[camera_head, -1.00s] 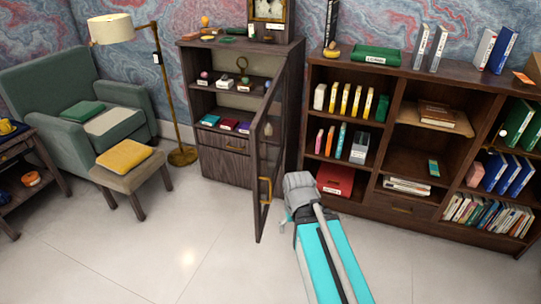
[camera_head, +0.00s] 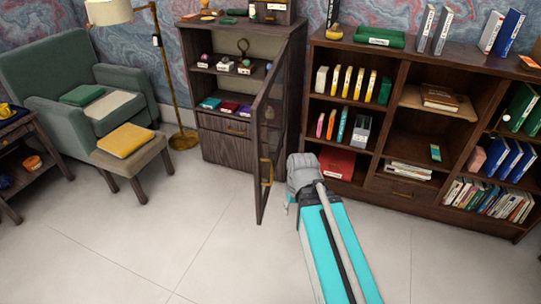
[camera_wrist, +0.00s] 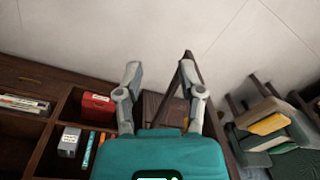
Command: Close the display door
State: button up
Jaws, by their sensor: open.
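The display door (camera_head: 270,130) is a dark-framed glass door with a brass handle (camera_head: 266,172). It stands wide open, swung out toward me from the right side of the dark wooden display cabinet (camera_head: 226,150). My gripper (camera_head: 289,203) is just right of the door's free edge in the head view, mostly hidden by my own wrist. In the wrist view my gripper (camera_wrist: 161,72) has its two fingers spread with nothing between them. The door frame (camera_wrist: 188,66) shows as a dark bar beside the right finger, partly hidden by it. I cannot tell whether they touch.
A bookcase (camera_head: 390,130) with books and boxes stands right of the cabinet. The pale floor (camera_head: 170,240) in front is clear.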

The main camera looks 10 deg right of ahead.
jog(key=w+f+y+b, duration=0.2)
jog(key=w+a+f+m+y+b, duration=0.1)
jog(key=w+y+b, duration=0.1)
jog(key=shift+w+f+b, duration=0.3)
jog(key=shift+f+b, duration=0.05)
grip_shut()
jog(key=w+d+r+m+t+y+b, duration=0.2)
jog(key=w+d+t+y+b, duration=0.4)
jog(key=w+d+y+b, duration=0.4)
jog(key=shift+w+r+m+y+b, duration=0.4)
jog(key=shift+w+r+y+b, duration=0.6)
jog(key=shift+w+b, duration=0.65)
jog(key=shift+f, duration=0.1)
